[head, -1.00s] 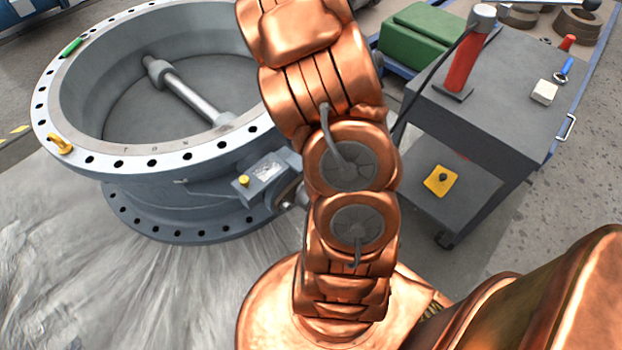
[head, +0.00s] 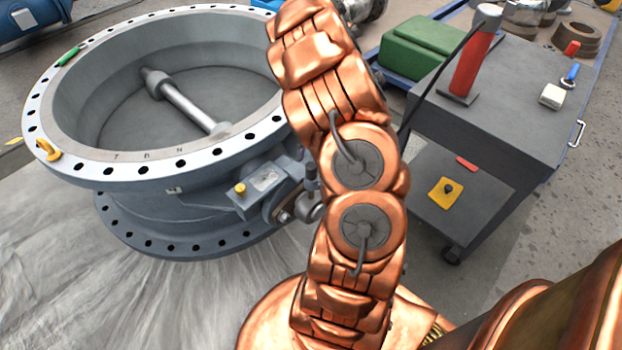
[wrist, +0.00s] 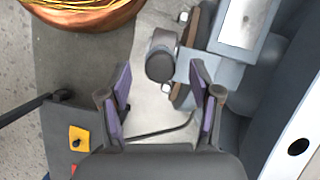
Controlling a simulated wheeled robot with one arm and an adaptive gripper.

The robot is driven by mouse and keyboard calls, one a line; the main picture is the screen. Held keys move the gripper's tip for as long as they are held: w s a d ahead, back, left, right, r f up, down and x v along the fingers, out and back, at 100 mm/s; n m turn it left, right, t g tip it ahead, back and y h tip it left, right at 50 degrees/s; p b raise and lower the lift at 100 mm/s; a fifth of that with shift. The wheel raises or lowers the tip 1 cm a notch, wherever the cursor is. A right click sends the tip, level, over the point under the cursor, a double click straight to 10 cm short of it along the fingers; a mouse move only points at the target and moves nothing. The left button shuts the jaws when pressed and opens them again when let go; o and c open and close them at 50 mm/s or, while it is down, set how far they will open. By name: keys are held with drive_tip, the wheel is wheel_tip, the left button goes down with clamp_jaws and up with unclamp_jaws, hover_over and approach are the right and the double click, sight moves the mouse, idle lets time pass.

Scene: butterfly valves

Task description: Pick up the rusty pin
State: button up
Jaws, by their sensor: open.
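My gripper (wrist: 162,84) is open in the wrist view, its two purple-padded fingers apart with nothing held between them. Just beyond the fingertips is a dark round-ended cylinder (wrist: 160,60) at the valve's linkage, beside brownish plate edges. In the head view a dark upright piece (head: 311,178) stands at this linkage above a round metal eye (head: 311,208). I cannot tell for sure which of these is the rusty pin, as no clearly rust-coloured pin shows. My arm hides my gripper in the head view.
The large grey butterfly valve (head: 165,170) stands at left on a plastic sheet. A grey cart (head: 500,125) at right carries a red tool (head: 468,65); a yellow piece (head: 446,192) lies on its lower shelf. The valve flange is close on the right in the wrist view.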

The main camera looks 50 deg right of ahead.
drive_tip(key=shift+x, duration=1.15)
drive_tip(key=shift+c, duration=0.2)
clamp_jaws()
